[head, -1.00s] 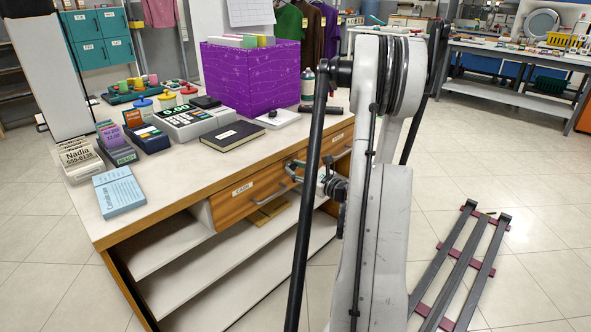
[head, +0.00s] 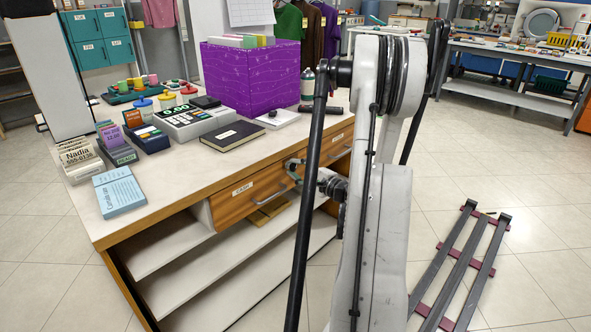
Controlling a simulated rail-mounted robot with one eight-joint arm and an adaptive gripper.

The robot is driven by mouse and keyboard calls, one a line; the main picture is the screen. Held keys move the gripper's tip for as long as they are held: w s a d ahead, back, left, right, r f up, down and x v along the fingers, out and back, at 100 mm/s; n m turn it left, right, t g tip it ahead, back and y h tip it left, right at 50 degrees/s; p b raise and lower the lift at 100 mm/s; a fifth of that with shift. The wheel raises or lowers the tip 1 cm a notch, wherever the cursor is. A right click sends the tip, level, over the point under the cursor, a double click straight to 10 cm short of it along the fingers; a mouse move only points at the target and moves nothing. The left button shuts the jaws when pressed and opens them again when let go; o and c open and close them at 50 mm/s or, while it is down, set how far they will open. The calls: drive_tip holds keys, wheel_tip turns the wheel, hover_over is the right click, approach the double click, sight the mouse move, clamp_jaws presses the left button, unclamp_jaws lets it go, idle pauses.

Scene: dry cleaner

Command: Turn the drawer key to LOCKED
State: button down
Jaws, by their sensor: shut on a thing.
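The wooden drawer labelled CASH (head: 228,209) is closed in the front of the counter, with a metal handle (head: 268,199) across it. My gripper (head: 291,170) is at the right end of this drawer front, close against the wood. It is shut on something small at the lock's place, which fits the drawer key. The key, the lock and any LOCKED mark are hidden behind the fingers or too small to read. My arm partly covers the area to the right of the gripper.
On the counter top (head: 150,213) stand a purple box (head: 250,78), a cash register (head: 190,120), a dark book (head: 232,136) and card holders. Open shelves (head: 235,270) lie below the drawer. A slatted rack (head: 462,262) lies on the floor at right. Floor around it is clear.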

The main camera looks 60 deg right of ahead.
drive_tip(key=shift+n, duration=2)
drive_tip(key=c, duration=1.4)
unclamp_jaws()
drive_tip(key=shift+c, duration=0.2)
drive_tip(key=s+a, duration=0.1)
drive_tip(key=s, duration=0.6)
drive_tip(key=shift+s+a, duration=0.2)
drive_tip(key=shift+s, duration=0.05)
drive_tip(key=shift+w, duration=0.1)
